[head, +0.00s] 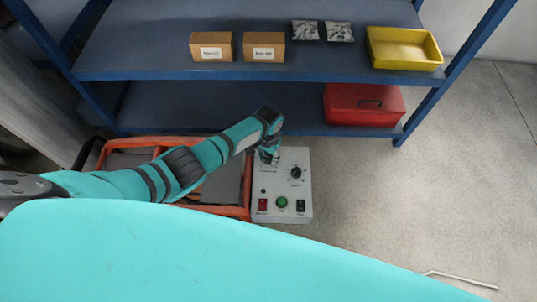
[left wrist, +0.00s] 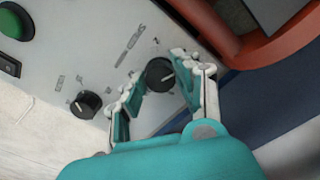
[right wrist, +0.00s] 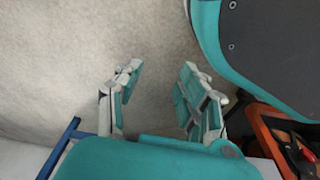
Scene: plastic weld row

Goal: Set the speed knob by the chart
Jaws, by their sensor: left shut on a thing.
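A light grey control box (head: 283,210) stands beside the shelf. In the left wrist view its panel (left wrist: 60,60) carries two black knobs with white pointer lines. My left gripper (head: 267,156) is over the box's upper left part. In the left wrist view the left gripper (left wrist: 162,88) is shut on the upper knob (left wrist: 159,73), one finger on each side. The other knob (left wrist: 85,104) is free; it also shows in the head view (head: 296,172). The panel lettering is too blurred to read. No chart can be made out. My right gripper (right wrist: 160,95) is open and empty.
The box has a green button (head: 282,202) and red (head: 262,204) and black (head: 300,205) switches. An orange-rimmed cart (head: 247,180) adjoins its left side. A blue shelf (head: 150,60) behind holds cartons, a yellow bin (head: 404,48) and a red toolbox (head: 364,104).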

